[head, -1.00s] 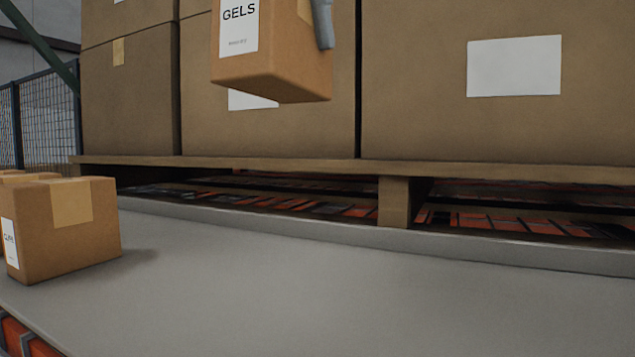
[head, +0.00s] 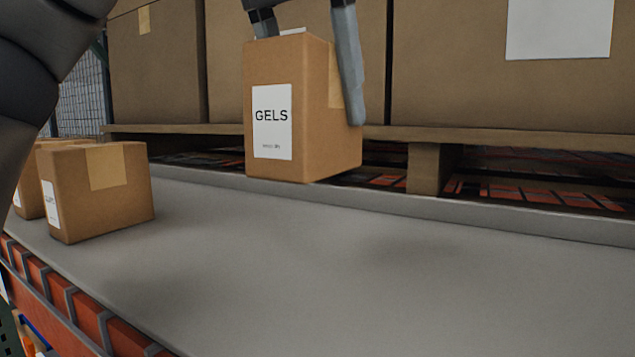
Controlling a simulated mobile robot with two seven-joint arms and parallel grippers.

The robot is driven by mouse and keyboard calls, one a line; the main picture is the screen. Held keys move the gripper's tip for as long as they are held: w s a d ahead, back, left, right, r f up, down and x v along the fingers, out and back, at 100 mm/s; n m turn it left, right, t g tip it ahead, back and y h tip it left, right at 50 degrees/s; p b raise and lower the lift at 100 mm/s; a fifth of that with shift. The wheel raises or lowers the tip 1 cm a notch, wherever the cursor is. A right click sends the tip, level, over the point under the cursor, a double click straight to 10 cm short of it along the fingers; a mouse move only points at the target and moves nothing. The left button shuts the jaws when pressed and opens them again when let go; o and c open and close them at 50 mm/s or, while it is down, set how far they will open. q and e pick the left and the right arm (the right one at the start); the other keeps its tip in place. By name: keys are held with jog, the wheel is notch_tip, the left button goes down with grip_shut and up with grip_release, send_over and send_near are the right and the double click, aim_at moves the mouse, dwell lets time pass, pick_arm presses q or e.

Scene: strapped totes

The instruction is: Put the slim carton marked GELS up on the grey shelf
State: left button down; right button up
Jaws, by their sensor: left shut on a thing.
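The slim carton marked GELS (head: 315,150) is upright in the head view, with its white label facing me. My left gripper (head: 305,75) is shut on the carton from above, one finger down its right side and the other mostly hidden behind its top. The carton hangs above the grey shelf (head: 400,270), near its back lip, with a faint shadow on the surface below and to the right. My right gripper is out of view.
Brown cartons (head: 100,190) stand at the shelf's left end. Behind the back lip, a wooden pallet (head: 428,170) bears large boxes (head: 450,70). The middle and right of the shelf are clear. An orange beam (head: 85,310) runs along the front edge.

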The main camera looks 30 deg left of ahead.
aim_at(286, 56)
pick_arm(q)
notch_tip(286, 56, down, 4)
jog(key=shift+r+b, duration=0.2)
jog(key=shift+b, duration=0.6)
jog(key=shift+f+b, duration=1.05)
jog(key=shift+f, duration=1.35)
grip_release()
jog(key=p+v, duration=0.4)
jog(key=v, duration=0.6)
jog(key=shift+v, duration=1.05)
